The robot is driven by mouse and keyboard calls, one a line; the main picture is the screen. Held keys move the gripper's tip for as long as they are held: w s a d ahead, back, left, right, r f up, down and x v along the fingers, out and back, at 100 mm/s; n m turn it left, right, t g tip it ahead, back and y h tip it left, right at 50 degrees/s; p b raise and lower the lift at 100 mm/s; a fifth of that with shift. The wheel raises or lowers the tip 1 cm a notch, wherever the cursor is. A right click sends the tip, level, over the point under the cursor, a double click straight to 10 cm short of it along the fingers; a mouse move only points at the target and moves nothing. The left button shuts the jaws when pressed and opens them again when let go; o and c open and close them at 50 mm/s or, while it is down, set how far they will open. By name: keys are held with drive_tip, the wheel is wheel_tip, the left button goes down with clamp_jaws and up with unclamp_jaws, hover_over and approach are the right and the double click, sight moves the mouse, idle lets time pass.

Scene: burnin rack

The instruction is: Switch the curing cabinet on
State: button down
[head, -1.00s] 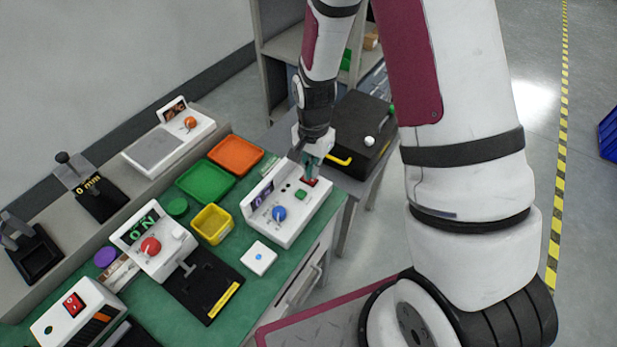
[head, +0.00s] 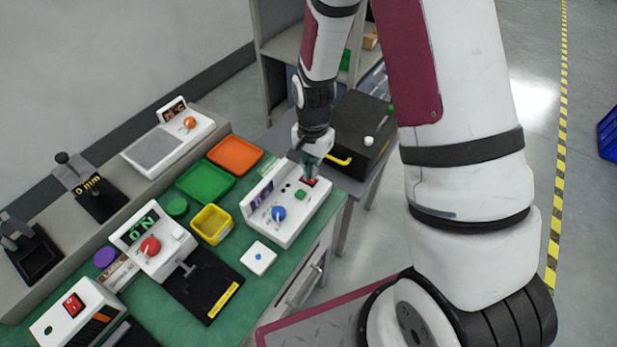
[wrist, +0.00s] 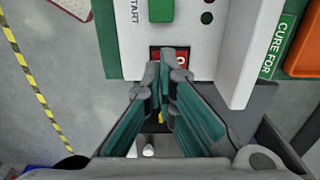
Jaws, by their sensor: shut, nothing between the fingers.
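A white control unit (head: 291,228) stands at the right end of the green bench, with a blue knob (head: 279,213), a green button (head: 300,194) and a tilted display (head: 262,197). A red rocker switch (wrist: 157,54) sits below the button, partly hidden by my fingers. My gripper (wrist: 167,65) is shut and empty, its fingertips over the switch. It also shows in the head view (head: 310,177). I cannot tell whether the tips touch the switch.
A black box (head: 358,124) with a yellow handle stands behind the unit on a side table. A yellow bin (head: 211,224), green tray (head: 205,184) and orange tray (head: 236,155) lie to the left. A white pad with a blue dot (head: 259,257) lies in front.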

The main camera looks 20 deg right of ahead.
sight(312, 180)
drive_tip(key=shift+f+b, duration=0.45)
drive_tip(key=shift+f, duration=0.65)
idle(0.8)
drive_tip(key=shift+r+p, duration=1.65)
drive_tip(key=shift+r, duration=1.85)
